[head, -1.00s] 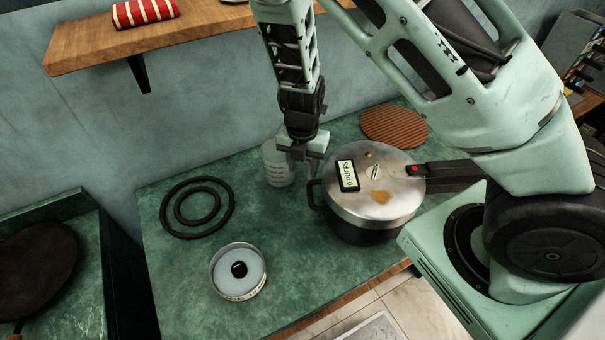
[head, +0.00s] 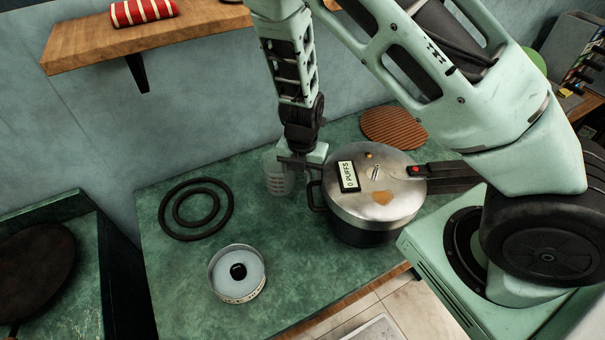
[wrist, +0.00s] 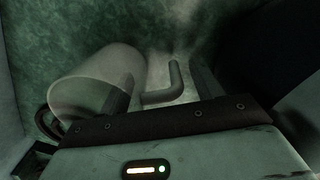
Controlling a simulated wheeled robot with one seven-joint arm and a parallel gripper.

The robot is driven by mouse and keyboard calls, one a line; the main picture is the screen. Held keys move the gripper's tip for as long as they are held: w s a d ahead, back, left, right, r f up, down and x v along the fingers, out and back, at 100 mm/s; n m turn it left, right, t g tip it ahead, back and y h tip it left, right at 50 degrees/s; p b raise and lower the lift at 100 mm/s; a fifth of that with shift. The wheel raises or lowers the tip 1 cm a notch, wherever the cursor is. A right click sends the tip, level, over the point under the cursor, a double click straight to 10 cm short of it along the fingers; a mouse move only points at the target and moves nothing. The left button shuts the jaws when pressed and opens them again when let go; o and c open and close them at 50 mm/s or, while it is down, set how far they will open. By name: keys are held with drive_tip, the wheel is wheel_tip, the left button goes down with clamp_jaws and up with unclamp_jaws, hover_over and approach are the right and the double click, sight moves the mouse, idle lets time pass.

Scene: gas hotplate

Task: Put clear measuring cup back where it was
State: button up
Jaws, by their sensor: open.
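The jaws are open around the handle. I cannot tell whether the cup's base rests flat on the counter.
A pressure cooker (head: 385,205) stands close to the right of my gripper. Black rings (head: 163,211) and a small round tin (head: 241,292) lie to the left and front. A ridged brown disc (head: 395,125) is behind the cooker. The counter's front middle (head: 310,260) is clear.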

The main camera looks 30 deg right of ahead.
wheel_tip(320, 180, up, 12)
drive_tip(key=p, duration=0.2)
drive_tip(key=shift+f+p, duration=0.15)
drive_tip(key=shift+p, duration=0.25)
drive_tip(key=shift+a+r, duration=0.1)
drive_tip(key=shift+r, duration=0.15)
drive_tip(key=shift+w+a+r, duration=0.15)
drive_tip(key=shift+a, duration=0.15)
drive_tip(key=a+r+m+t+y, duration=0.1)
drive_tip(key=a+r+m+t, duration=0.4)
drive_tip(key=a+r+m, duration=0.45)
drive_tip(key=s+r+m+g, duration=0.2)
drive_tip(key=s+m, duration=0.3)
drive_tip(key=s, duration=0.6)
drive_tip(key=s+r+m+g, duration=0.3)
drive_tip(key=s+m, duration=0.2)
drive_tip(key=s, duration=0.6)
drive_tip(key=shift+s+a+r, duration=0.25)
drive_tip(key=shift+r, duration=0.15)
